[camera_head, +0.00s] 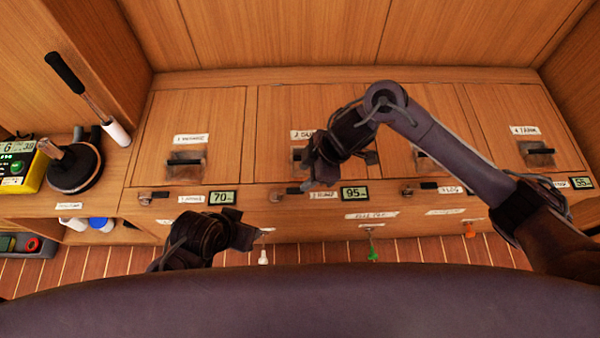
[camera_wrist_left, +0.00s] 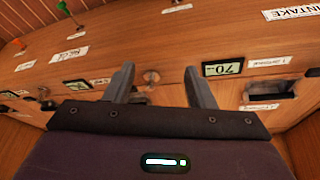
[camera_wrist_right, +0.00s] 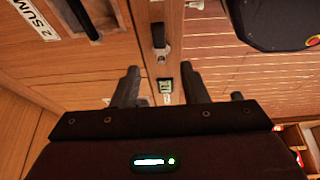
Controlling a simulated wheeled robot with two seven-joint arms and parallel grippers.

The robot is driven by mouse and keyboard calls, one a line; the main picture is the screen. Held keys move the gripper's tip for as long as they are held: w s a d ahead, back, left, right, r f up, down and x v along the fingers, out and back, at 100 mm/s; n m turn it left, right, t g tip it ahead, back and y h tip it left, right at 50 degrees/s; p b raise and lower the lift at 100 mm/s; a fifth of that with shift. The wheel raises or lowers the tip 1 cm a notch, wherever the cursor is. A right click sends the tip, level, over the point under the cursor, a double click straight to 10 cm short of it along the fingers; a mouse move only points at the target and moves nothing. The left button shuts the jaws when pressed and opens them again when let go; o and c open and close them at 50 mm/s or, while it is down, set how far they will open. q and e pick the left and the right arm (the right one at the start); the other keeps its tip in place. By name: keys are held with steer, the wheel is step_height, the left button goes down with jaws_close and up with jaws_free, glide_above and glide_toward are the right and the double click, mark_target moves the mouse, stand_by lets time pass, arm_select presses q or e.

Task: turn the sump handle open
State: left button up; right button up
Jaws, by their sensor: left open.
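The sump handle (camera_head: 293,190) is a small lever on the cabinet front below the "2 SUMP" hatch, with a metal pivot at left and a dark grip pointing right, roughly along the edge. In the right wrist view the sump handle (camera_wrist_right: 158,38) lies beyond the fingertips, roughly in line with the gap. My right gripper (camera_wrist_right: 158,72) is open and empty, above the sump hatch. My left gripper (camera_head: 246,235) is open and empty, in front of the cabinet. Its wrist view shows the sump handle's pivot (camera_wrist_left: 150,76) between the fingers; the grip appears hidden.
A 70 display (camera_head: 222,197) and a 95 display (camera_head: 354,194) flank the handle. An intake handle (camera_head: 153,196) sits at left. A green pull (camera_head: 372,251) and an orange pull (camera_head: 469,230) hang below. A hand pump (camera_head: 76,167) stands at far left.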

mark_target(296, 190)
steer(key=shift+h, duration=0.3)
steer(key=b+x, duration=0.1)
steer(key=x, duration=0.2)
steer(key=d+b+x, duration=0.1)
steer(key=x, duration=0.2)
steer(key=shift+w+f+b, duration=0.1)
steer(key=shift+f+b, duration=0.2)
steer(key=shift+b, duration=0.05)
arm_select(q)
steer(key=shift+w+d+f+m+t+h, duration=0.1)
steer(key=shift+w+d+t+h, duration=0.2)
steer(key=shift+d, duration=0.3)
steer(key=shift+w+d+r+m+t+h, duration=0.15)
steer(key=shift+d+t+h, duration=0.15)
steer(key=shift+d, duration=0.35)
steer(key=shift+w+d+f+m+t+h, duration=0.1)
steer(key=shift+w+d+f+t+h, duration=0.1)
steer(key=shift+d+t, duration=0.3)
arm_select(e)
steer(key=shift+a+f, duration=0.3)
steer(key=shift+f, duration=0.3)
arm_select(q)
steer(key=shift+d, duration=0.1)
arm_select(e)
steer(key=shift+c, duration=0.4)
jaws_close()
